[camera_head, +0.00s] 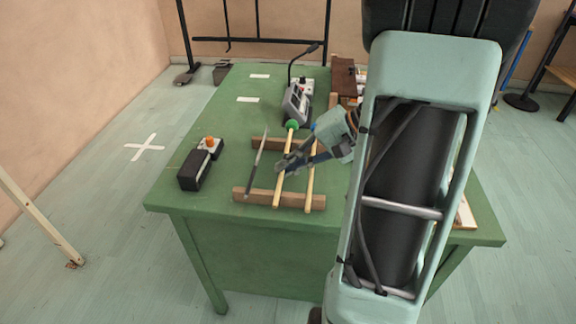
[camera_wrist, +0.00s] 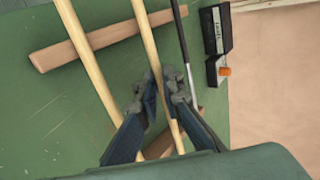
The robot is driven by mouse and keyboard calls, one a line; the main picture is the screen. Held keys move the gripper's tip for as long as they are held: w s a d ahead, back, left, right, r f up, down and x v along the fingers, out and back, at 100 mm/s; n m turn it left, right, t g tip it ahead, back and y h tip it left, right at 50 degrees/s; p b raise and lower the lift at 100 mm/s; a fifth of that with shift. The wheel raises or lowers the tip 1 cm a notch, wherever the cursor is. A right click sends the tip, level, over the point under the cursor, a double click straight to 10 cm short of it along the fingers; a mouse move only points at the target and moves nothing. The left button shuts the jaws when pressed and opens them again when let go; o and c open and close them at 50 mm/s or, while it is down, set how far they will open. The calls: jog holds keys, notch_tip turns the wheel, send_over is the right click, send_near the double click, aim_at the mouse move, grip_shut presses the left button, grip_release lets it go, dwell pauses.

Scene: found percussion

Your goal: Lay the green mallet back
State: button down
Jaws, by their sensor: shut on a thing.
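The green mallet has a green head (camera_head: 291,125) and a pale wooden shaft (camera_head: 279,190). Its shaft also shows in the wrist view (camera_wrist: 146,35), running between my fingers; its head is hidden there. My gripper (camera_head: 283,164) is shut on this shaft, and in the wrist view its fingertips (camera_wrist: 163,78) flank it. The shaft spans the two wooden rails, the near rail (camera_head: 245,193) and the far rail (camera_head: 262,144). I cannot tell whether it touches them. A second mallet (camera_head: 309,190), blue-headed, lies to its right. A dark, thin metal rod (camera_head: 257,165) lies to its left.
A black box with an orange knob (camera_head: 192,172) stands at the left of the green table (camera_head: 215,120). A grey device (camera_head: 296,103) with a bent stalk stands behind the rails. A brown box (camera_head: 343,76) stands at the back. The table's back left is mostly clear.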

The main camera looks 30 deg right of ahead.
jog(key=shift+f, duration=0.2)
jog(key=c, duration=2)
grip_release()
jog(key=v, duration=1.2)
